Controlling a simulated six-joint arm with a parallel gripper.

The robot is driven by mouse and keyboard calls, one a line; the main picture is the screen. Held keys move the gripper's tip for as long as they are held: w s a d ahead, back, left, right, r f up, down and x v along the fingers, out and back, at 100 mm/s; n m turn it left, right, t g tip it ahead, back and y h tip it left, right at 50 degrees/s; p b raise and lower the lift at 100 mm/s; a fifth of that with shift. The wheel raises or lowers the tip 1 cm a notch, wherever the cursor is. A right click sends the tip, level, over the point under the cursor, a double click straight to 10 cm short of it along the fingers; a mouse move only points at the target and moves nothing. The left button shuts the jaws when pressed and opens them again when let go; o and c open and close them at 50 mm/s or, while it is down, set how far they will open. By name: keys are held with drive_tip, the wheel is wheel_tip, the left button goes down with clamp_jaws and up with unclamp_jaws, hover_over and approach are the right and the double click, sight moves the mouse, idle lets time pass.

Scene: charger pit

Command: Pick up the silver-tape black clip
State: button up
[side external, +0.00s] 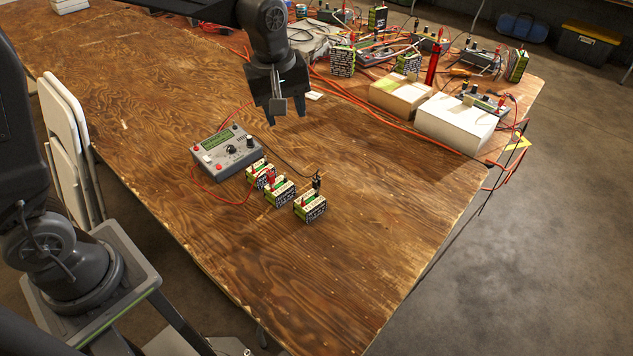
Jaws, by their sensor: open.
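A small black clip (317,183) stands upright at the back right of the nearest battery (311,207), at the end of a thin black cable. I cannot make out silver tape on it, nor whether it grips the battery. A red clip (270,178) sits by the two other green-and-black batteries, the middle one (280,192) and the rear one (258,172). The grey charger (227,152), with a green display, lies to their left. My gripper (286,119) is open and empty, pointing down above the table, behind the clip and apart from it.
The wooden table (350,290) is bare in front of and right of the batteries. Two boxes, one brown (400,95) and one white (456,122), stand at the back right. Red cables (385,122), more chargers and batteries crowd the far end.

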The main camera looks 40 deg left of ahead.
sight(317, 177)
drive_tip(key=w+f+n, duration=0.1)
drive_tip(key=w+f, duration=0.1)
drive_tip(key=f, duration=0.4)
drive_tip(key=w+d+f+n+g, duration=0.1)
drive_tip(key=w+f+n, duration=0.1)
drive_tip(key=f, duration=0.4)
drive_tip(key=w+d+f+n, duration=0.1)
drive_tip(key=w+f+n, duration=0.1)
drive_tip(key=f, duration=0.3)
drive_tip(key=shift+w+f+g, duration=0.3)
drive_tip(key=shift+w+f, duration=0.05)
drive_tip(key=shift+f, duration=0.05)
drive_tip(key=shift+w+a+f, duration=0.1)
drive_tip(key=shift+f, duration=1.45)
drive_tip(key=shift+a+f, duration=0.1)
drive_tip(key=shift+f, duration=1.4)
drive_tip(key=c, duration=0.8)
drive_tip(key=shift+r, duration=0.15)
